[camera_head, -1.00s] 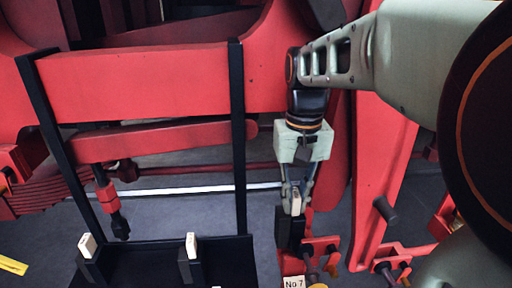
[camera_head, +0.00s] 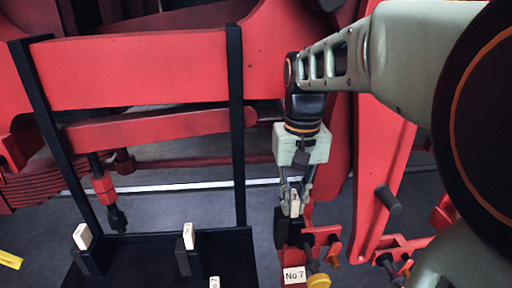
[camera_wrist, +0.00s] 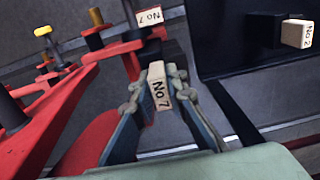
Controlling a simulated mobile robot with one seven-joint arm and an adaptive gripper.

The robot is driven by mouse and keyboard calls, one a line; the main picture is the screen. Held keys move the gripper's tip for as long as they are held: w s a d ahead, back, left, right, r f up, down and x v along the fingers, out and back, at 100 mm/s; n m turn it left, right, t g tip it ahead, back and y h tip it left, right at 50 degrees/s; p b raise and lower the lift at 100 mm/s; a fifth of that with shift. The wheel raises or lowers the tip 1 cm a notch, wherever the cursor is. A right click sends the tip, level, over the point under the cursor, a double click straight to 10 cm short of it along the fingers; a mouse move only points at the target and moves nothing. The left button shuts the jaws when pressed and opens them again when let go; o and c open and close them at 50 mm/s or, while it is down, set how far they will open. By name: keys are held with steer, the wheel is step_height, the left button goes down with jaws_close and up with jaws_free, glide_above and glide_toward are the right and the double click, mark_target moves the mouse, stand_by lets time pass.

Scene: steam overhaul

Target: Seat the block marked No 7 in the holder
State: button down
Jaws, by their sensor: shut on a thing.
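In the wrist view, the block's pale top reads "No 7" (camera_wrist: 159,92) and sits between the fingers of my gripper (camera_wrist: 154,100). A red bracket (camera_head: 323,236) with dark pins and a white "No 7" tag (camera_head: 293,274) looks like the holder. In the head view the black body is at the bracket's left end, above the tag. The tag also shows in the wrist view (camera_wrist: 149,16). I cannot tell whether block and bracket touch.
The wrist view shows one marked "No 2" (camera_wrist: 297,33). Red machinery (camera_head: 150,70) fills the back. Another red bracket (camera_head: 400,248) is at right.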

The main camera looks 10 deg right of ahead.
mark_target(292, 217)
steer(key=shift+f+b, duration=1.5)
steer(key=shift+f, duration=0.75)
steer(key=c, duration=1.8)
jaws_free()
steer(key=shift+c, duration=0.2)
steer(key=shift+f, duration=0.1)
